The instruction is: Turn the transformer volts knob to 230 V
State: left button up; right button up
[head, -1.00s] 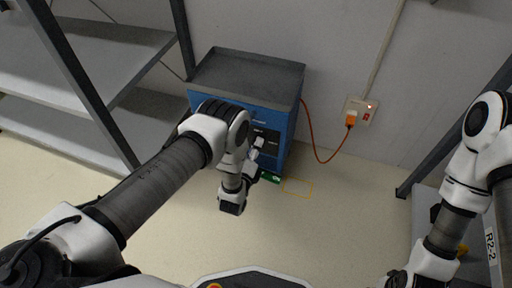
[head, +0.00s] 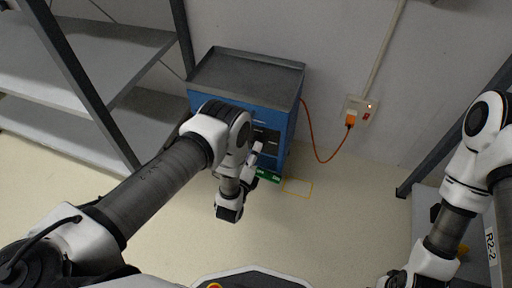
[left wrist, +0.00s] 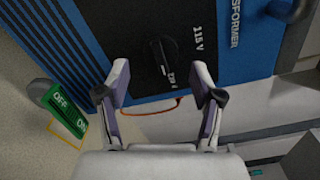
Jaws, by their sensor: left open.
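The blue transformer (head: 230,96) stands against the wall with a grey tray-like top; its front also shows in the left wrist view (left wrist: 255,30). The dark volts knob (left wrist: 164,54) sits on a black panel, between and beyond my fingertips. A small light mark at its lower end appears near the 230 V label (left wrist: 173,74). The 115 V label (left wrist: 198,38) is to its right. My left gripper (left wrist: 160,92) is open, with a finger on each side and apart from the knob. In the head view my left gripper (head: 255,158) is by the transformer's front. My right gripper is not in view.
A green OFF/ON sign (left wrist: 64,108) is beside the transformer's base. An orange cord (head: 318,155) runs to the wall socket (head: 360,110). Grey shelves (head: 105,60) stand at left. The floor ahead of the transformer is clear.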

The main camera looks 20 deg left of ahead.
pick_arm(q)
jog(key=s, duration=0.5)
jog(key=shift+a, duration=0.1)
